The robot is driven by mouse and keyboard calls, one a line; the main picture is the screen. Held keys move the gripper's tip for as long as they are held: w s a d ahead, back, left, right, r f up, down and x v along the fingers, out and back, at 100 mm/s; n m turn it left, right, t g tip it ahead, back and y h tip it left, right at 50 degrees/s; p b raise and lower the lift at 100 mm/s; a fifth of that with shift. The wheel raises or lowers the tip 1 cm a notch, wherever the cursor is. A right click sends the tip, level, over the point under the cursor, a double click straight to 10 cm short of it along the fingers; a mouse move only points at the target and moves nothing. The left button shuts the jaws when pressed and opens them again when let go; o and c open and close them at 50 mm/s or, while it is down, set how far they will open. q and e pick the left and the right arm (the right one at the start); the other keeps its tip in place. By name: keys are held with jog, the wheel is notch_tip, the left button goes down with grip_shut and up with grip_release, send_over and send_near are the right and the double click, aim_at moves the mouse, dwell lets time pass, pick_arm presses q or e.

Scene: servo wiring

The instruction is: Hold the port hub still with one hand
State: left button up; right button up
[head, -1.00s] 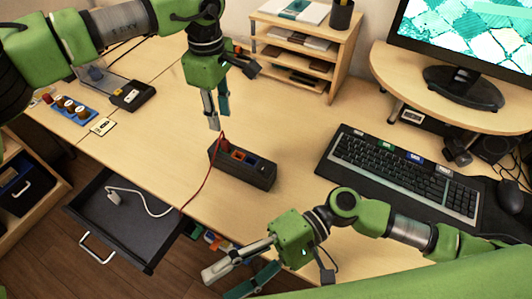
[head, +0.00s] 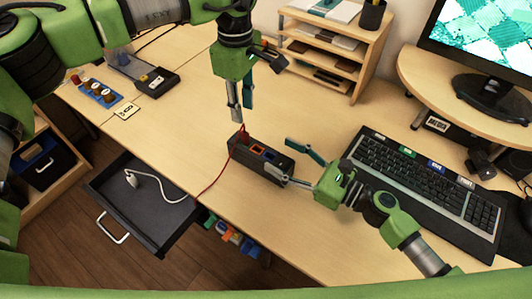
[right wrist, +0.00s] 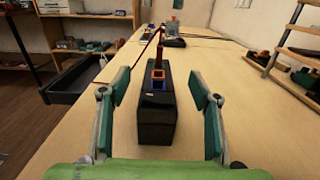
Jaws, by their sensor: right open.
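The port hub (head: 270,164) is a long black block on the desk, with orange-edged and blue-edged ports on top. It also shows in the right wrist view (right wrist: 156,122). A red cable (head: 212,184) runs to a red plug at the hub's far end. My right gripper (head: 288,161) is open at the hub's near end, one finger on each side. In the right wrist view (right wrist: 158,92) gaps show between both fingers and the hub. My left gripper (head: 240,112) hangs just above and behind the red plug, its fingers a little apart with nothing seen between them.
A keyboard (head: 415,190) lies right of my right gripper. An open drawer (head: 150,205) with a white cable (head: 158,180) juts out at the front left. A wooden shelf (head: 325,55) stands behind. The desk behind the hub is clear.

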aim_at(260, 156)
notch_tip(260, 156, down, 6)
jog(key=shift+r, duration=0.25)
jog(key=x, duration=0.7)
jog(key=shift+w+a+r, duration=0.1)
jog(key=shift+a+r, duration=0.1)
jog(key=c, duration=1.3)
